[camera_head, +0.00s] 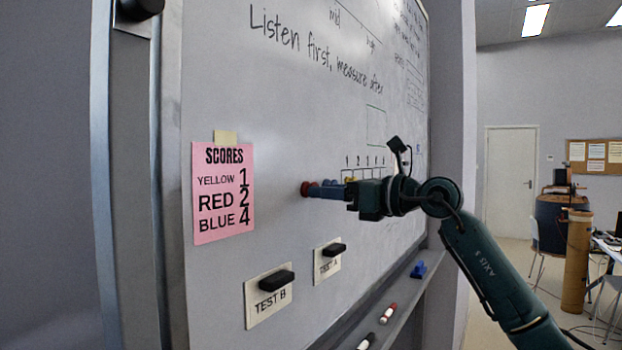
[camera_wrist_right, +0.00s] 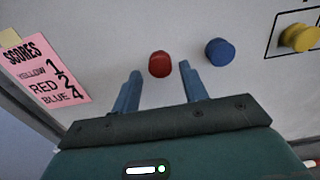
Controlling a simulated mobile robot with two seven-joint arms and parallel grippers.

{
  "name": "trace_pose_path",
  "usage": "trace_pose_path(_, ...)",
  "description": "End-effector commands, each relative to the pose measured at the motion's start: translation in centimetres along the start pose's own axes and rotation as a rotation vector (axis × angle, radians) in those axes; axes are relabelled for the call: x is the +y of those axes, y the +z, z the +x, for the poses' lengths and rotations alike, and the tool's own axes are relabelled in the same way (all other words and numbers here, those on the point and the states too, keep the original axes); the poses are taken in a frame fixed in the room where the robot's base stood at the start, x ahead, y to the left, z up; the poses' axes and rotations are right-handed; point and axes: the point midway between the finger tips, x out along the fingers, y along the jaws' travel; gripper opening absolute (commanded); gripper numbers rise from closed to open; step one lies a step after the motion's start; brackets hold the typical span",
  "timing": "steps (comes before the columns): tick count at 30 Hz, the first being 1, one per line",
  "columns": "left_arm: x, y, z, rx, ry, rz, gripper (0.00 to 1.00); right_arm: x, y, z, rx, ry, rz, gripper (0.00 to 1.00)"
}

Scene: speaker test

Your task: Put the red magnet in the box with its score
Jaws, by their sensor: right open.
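The red magnet (camera_head: 306,188) is a round knob on the whiteboard; it also shows in the right wrist view (camera_wrist_right: 160,64). My right gripper (camera_head: 318,191) is open at the board. In the wrist view its two blue fingers (camera_wrist_right: 160,76) point at the red magnet, which lies between and just at their tips. I cannot tell whether they touch it. A pink scores note (camera_head: 223,193) reads yellow 1, red 2, blue 4. A row of numbered boxes (camera_head: 378,161) is drawn on the board, partly hidden by my gripper. My left gripper is not in view.
A blue magnet (camera_wrist_right: 220,52) sits just right of the right finger. A yellow magnet (camera_wrist_right: 299,38) is in a drawn box further right. Below are the TEST B card (camera_head: 268,304) and another card (camera_head: 327,266), each with a black piece. Markers (camera_head: 388,313) lie on the ledge.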

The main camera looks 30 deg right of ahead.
Motion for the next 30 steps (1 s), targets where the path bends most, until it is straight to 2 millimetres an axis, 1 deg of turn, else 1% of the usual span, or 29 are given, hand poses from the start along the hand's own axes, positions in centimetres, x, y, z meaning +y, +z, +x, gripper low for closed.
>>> trace_pose_path(1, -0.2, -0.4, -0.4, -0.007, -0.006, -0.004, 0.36, 0.0, 0.4, 0.6, 0.001, 0.001, 0.002, 0.44)
trace_pose_path(6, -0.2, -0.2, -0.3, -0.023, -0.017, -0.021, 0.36, 0.0, 0.2, 1.7, 0.0, -0.001, 0.001, 0.44)
trace_pose_path(10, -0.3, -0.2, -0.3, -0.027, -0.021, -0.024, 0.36, 0.0, 0.0, 2.1, 0.0, 0.0, 0.001, 0.44)
trace_pose_path(17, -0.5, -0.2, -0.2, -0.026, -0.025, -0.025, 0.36, 0.0, -0.1, 2.1, 0.0, 0.0, 0.0, 0.44)
trace_pose_path(30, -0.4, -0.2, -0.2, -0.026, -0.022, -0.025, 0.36, 0.0, 0.0, 2.0, 0.0, -0.001, 0.001, 0.26)
